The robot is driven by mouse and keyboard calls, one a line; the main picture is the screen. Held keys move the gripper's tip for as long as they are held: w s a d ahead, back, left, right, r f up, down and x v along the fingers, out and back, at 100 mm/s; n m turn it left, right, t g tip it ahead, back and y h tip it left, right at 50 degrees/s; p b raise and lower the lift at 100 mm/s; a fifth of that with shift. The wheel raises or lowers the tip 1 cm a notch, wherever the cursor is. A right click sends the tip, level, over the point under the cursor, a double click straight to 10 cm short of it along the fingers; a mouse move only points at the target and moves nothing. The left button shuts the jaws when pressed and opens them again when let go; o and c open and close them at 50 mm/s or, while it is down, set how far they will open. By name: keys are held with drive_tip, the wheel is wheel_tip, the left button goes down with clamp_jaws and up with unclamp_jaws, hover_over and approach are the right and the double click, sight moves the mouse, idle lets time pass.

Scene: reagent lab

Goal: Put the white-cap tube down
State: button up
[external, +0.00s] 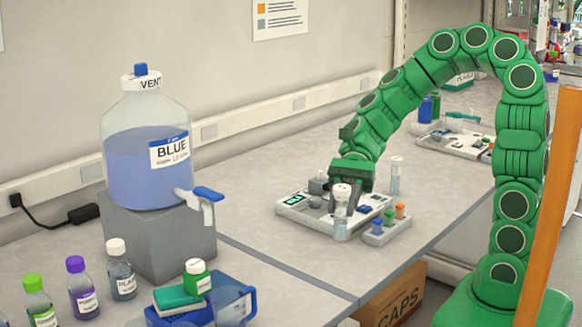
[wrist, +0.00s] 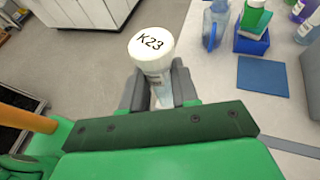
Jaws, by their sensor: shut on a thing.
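My gripper (external: 349,192) is shut on a clear tube with a white cap (external: 341,212), over the front of a white tray-like device (external: 290,212). The tube looks upright in the external view; whether its bottom touches anything cannot be told. In the wrist view the cap (wrist: 152,46) reads K23, and the tube body sits between the two grey fingers (wrist: 160,88). A second white-capped tube (external: 396,178) stands behind, to the right of my gripper.
A small rack (external: 386,232) with blue, orange and green caps sits right of the tube, close to it. A large BLUE carboy (external: 146,150) stands on a grey block at left. Bare bench lies left of the device. A blue mat (wrist: 263,77) shows in the wrist view.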

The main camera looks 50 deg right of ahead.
drive_tip(key=shift+w+a+f, duration=1.45)
drive_tip(key=shift+w+f, duration=0.4)
drive_tip(key=shift+f, duration=0.3)
drive_tip(key=shift+w+a+f, duration=1.45)
drive_tip(key=shift+w+f, duration=0.35)
drive_tip(key=shift+f, duration=0.4)
drive_tip(key=shift+w+a+f, duration=1.45)
drive_tip(key=shift+w+f, duration=0.4)
drive_tip(key=shift+f, duration=0.3)
drive_tip(key=o, duration=1)
drive_tip(key=shift+f, duration=0.1)
drive_tip(key=shift+w+d+r, duration=0.1)
drive_tip(key=shift+d+r, duration=0.1)
drive_tip(key=v, duration=1.1)
drive_tip(key=shift+w+d, duration=0.1)
drive_tip(key=shift+d, duration=0.15)
